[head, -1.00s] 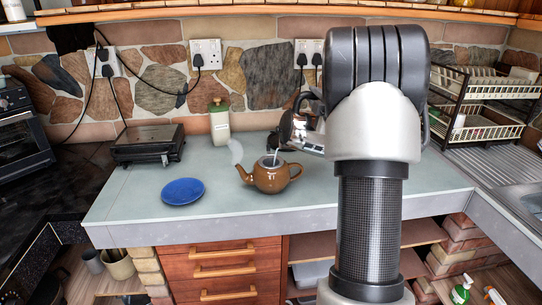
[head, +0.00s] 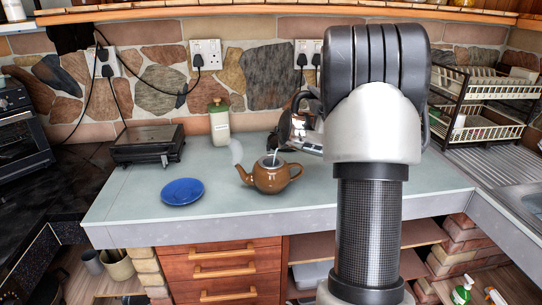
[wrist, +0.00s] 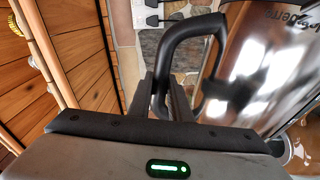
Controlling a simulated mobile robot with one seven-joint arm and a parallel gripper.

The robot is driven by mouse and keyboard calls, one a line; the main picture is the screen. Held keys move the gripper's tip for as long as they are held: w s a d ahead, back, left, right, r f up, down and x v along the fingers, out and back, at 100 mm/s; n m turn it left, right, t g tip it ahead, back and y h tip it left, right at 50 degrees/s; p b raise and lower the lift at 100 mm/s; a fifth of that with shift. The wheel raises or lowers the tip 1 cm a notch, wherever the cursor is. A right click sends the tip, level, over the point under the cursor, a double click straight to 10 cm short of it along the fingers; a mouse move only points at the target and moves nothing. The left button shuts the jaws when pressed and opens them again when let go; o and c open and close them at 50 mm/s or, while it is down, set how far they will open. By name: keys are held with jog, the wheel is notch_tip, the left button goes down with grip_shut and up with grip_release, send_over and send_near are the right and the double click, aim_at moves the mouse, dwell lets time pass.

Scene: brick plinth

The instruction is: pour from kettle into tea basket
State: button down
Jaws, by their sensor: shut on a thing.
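The kettle (head: 287,128) is partly hidden behind my arm in the head view. It is tilted to the left above the brown teapot (head: 266,180). In the wrist view its shiny metal body (wrist: 262,65) and black handle (wrist: 170,52) show. My gripper (wrist: 162,95) is shut on the handle. A thin pale stream (head: 276,156) runs down from the kettle to the teapot's open top. The tea basket (head: 269,162) sits in that opening, with only its rim showing; its inside cannot be made out.
A blue plate (head: 182,191) lies left of the teapot. A black grill (head: 147,144) and a pale bottle with a green top (head: 220,124) stand behind. A dish rack (head: 480,110) and a sink are at the right. The counter's front left is clear.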

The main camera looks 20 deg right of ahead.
jog(key=shift+n, duration=0.9)
jog(key=shift+w+a+r+b, duration=0.1)
jog(key=shift+a+r+b, duration=0.2)
jog(key=shift+a+b, duration=0.35)
jog(key=shift+w+a+r+b, duration=0.15)
jog(key=shift+a+r+b, duration=0.2)
jog(key=shift+a+b, duration=0.3)
jog(key=shift+w+a+r+b, duration=0.1)
jog(key=shift+a+r+b, duration=0.2)
jog(key=shift+a+b, duration=0.35)
dwell(5.2)
